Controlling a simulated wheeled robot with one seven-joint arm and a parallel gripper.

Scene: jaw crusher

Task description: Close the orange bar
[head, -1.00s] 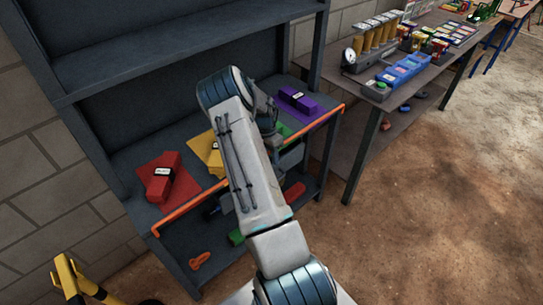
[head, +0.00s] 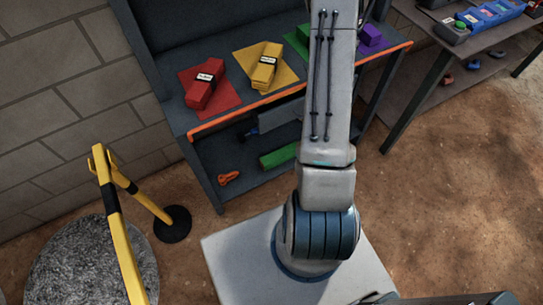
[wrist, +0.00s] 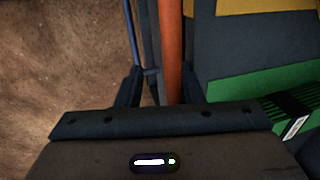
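The orange bar (head: 240,119) runs along the front edge of the shelf unit in the head view, and my arm hides its middle. In the wrist view the orange bar (wrist: 173,45) stretches away from the camera. My gripper (wrist: 160,90) is open, with its two dark fingers apart. The bar shows between the fingers, closer to the right one; I cannot tell whether it touches. In the head view my arm hides the gripper.
The shelf (head: 222,108) holds a red block (head: 205,88) and a yellow block (head: 266,72) on matching mats, with green and purple blocks beyond. A yellow-black barrier (head: 125,240) stands at left. A side table (head: 470,50) is at right. Dirt floor is open at right.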

